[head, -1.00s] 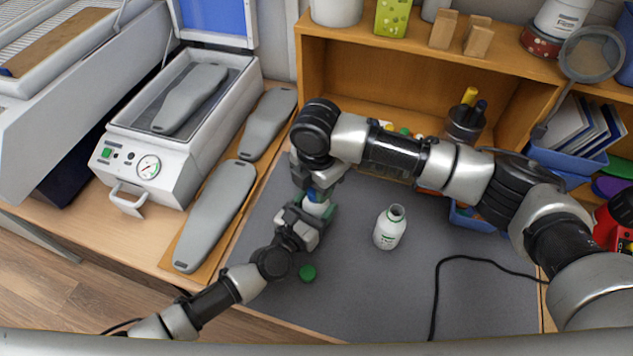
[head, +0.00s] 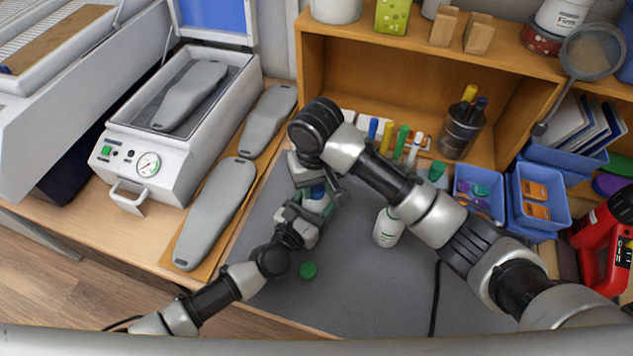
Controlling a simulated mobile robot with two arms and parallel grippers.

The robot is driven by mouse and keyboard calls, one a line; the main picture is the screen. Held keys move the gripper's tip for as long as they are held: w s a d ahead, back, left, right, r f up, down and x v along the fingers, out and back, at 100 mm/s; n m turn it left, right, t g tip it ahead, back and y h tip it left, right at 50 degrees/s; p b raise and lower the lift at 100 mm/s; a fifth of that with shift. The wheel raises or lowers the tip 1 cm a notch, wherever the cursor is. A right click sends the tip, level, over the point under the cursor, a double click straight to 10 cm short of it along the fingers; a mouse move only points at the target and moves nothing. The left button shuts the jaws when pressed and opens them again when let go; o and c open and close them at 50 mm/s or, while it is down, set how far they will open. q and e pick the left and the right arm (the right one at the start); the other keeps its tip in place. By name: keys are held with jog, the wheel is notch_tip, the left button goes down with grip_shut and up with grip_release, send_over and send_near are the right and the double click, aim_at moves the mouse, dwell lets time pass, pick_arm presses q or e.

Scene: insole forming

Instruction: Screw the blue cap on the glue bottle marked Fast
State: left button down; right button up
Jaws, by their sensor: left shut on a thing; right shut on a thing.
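My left gripper (head: 305,220) is shut around a white glue bottle (head: 316,206) above the left part of the grey mat. My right gripper (head: 315,180) comes from above and is shut on the blue cap (head: 317,191) at the top of that bottle. The cap sits at the bottle's mouth; I cannot tell how tightly. The held bottle's label is hidden by the fingers. A second white bottle (head: 387,229) stands on the mat, its top hidden behind my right arm.
The grey mat (head: 350,290) is mostly clear in front. A black cable (head: 435,290) crosses its right side. Blue bins (head: 541,205), a pen cup (head: 461,130) and a red tool (head: 606,240) stand at right. Grey insole forms (head: 215,215) lie at left.

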jog(key=m, duration=0.5)
jog(key=shift+a+m, duration=0.15)
jog(key=shift+m, duration=0.15)
jog(key=m, duration=1.5)
jog(key=shift+w+m, duration=0.1)
jog(key=shift+m, duration=0.2)
jog(key=m, duration=0.3)
jog(key=shift+m, duration=0.4)
jog(key=m, duration=0.4)
jog(key=o, duration=0.9)
